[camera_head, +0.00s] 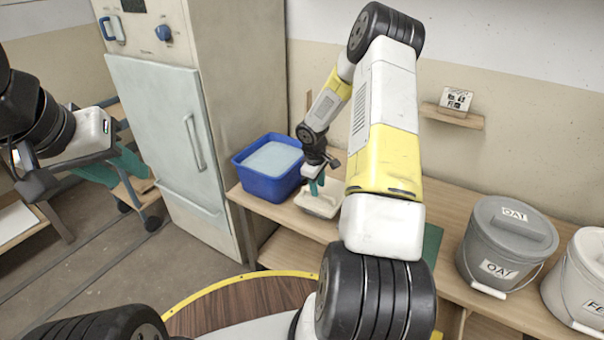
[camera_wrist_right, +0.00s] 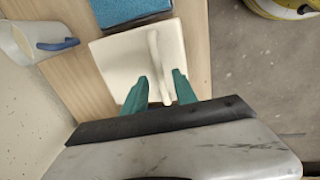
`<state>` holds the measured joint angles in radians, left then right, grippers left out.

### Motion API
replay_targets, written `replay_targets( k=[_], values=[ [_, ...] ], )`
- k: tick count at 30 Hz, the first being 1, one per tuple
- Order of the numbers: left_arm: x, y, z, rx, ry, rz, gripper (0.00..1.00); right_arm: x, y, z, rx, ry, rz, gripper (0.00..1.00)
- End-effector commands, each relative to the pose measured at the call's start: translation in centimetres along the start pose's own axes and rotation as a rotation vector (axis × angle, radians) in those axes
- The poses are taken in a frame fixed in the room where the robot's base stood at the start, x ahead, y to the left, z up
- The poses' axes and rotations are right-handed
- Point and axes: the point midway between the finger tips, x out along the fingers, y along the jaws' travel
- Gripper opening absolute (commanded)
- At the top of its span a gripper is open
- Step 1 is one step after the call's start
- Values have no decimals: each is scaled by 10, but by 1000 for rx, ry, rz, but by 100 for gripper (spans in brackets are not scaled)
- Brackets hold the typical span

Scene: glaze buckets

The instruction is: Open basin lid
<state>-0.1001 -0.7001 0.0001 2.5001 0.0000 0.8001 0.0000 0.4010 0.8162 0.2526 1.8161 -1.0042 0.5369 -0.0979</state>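The blue basin (camera_head: 243,179) stands uncovered on the wooden bench, with a pale surface inside; its edge also shows in the right wrist view (camera_wrist_right: 130,10). The square off-white lid (camera_head: 318,204) lies on the bench beside the basin; it fills the middle of the right wrist view (camera_wrist_right: 112,62). My right gripper (camera_head: 316,188) is down at the lid. In the wrist view its green fingers (camera_wrist_right: 160,82) stand either side of the lid's bar handle (camera_wrist_right: 156,55), with small gaps. My left gripper (camera_head: 110,165) hangs empty at the left, its fingers apart.
Two lidded grey buckets, one marked OAT (camera_head: 498,255) and another (camera_head: 580,285), stand at the right. A tall cabinet (camera_head: 160,120) is left of the basin. A pale jug (camera_wrist_right: 22,42) with a blue handle shows in the wrist view. A small wall shelf (camera_head: 452,116) is above.

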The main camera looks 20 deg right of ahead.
Motion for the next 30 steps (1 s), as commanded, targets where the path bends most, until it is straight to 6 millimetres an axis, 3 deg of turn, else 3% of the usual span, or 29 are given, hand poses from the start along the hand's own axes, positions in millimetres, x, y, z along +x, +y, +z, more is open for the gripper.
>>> replay_targets(
  k=[5,14,19,30],
  values=[
    [0,0,0,0,0,0,36,16,0,0,0,0,0,34],
    [0,0,0,0,0,0,36,18,0,0,1,0,1,34],
    [0,0,0,0,0,0,36,18,0,0,1,0,0,1],
    [0,0,0,0,0,0,36,18,0,0,1,0,0,0]
  ],
)
